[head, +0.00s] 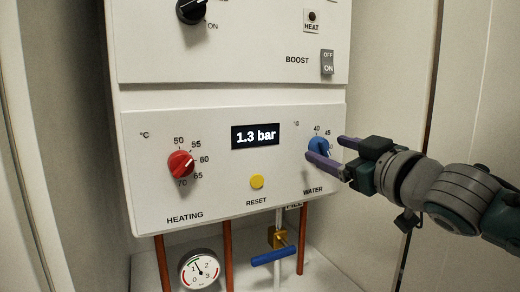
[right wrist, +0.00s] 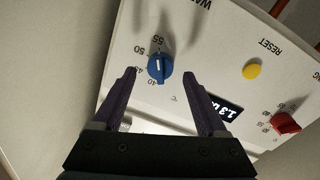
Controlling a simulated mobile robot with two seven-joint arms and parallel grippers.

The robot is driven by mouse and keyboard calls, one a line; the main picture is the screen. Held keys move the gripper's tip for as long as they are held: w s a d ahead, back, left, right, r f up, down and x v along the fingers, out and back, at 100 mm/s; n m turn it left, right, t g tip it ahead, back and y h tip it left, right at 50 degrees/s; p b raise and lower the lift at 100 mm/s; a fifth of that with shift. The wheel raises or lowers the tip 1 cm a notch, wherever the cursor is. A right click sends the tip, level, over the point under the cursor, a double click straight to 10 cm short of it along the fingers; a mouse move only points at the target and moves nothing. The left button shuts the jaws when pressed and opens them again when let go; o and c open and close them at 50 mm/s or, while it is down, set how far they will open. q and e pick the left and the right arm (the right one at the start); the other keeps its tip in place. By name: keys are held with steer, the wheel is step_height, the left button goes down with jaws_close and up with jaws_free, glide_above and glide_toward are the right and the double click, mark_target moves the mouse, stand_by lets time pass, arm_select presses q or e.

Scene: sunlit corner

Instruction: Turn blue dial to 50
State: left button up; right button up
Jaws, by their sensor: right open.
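The blue dial (head: 319,146) is at the right of the lower white panel, above the word WATER. In the right wrist view the blue dial (right wrist: 160,68) shows upside down, with 40, 45, 50 and 55 around it. A pale mark on its ridge appears to face the 55 side; the exact setting is hard to tell. My right gripper (head: 325,149) is open, its two purple fingers at the dial and partly covering it in the head view. In the right wrist view the fingers stand apart on either side of the dial, with visible gaps. My left gripper is not in view.
A display (head: 255,135) reads 1.3 bar. A red heating dial (head: 181,164) and a yellow reset button (head: 257,182) are to its left and below. Copper pipes, a gauge (head: 201,270) and a blue-handled valve (head: 273,256) are under the panel. Walls flank the unit.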

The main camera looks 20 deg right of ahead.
steer(key=shift+w, duration=0.85)
jaws_close()
